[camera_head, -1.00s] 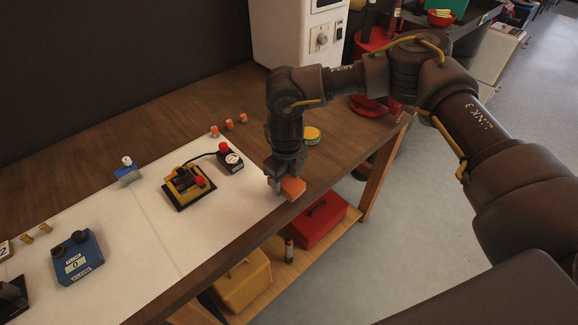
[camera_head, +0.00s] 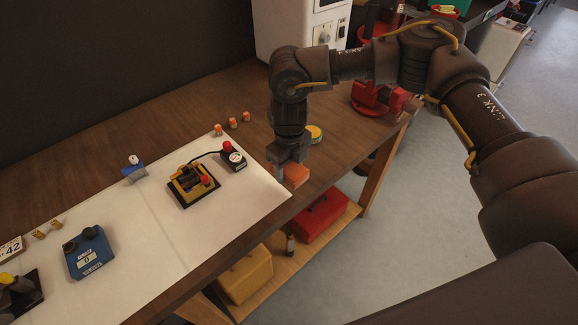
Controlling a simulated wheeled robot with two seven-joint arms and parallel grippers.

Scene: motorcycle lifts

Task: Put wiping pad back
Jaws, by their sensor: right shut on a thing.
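The wiping pad, an orange block (camera_head: 297,174), is at the near right corner of the white mat (camera_head: 225,224), close to the bench's front edge. My right gripper (camera_head: 286,172) points down and is shut on the pad. The fingers partly cover the pad's left side. I cannot tell whether the pad touches the surface or hangs just above it. My left gripper is not in view.
Red (camera_head: 320,214) and yellow (camera_head: 245,274) boxes sit on the lower shelf.

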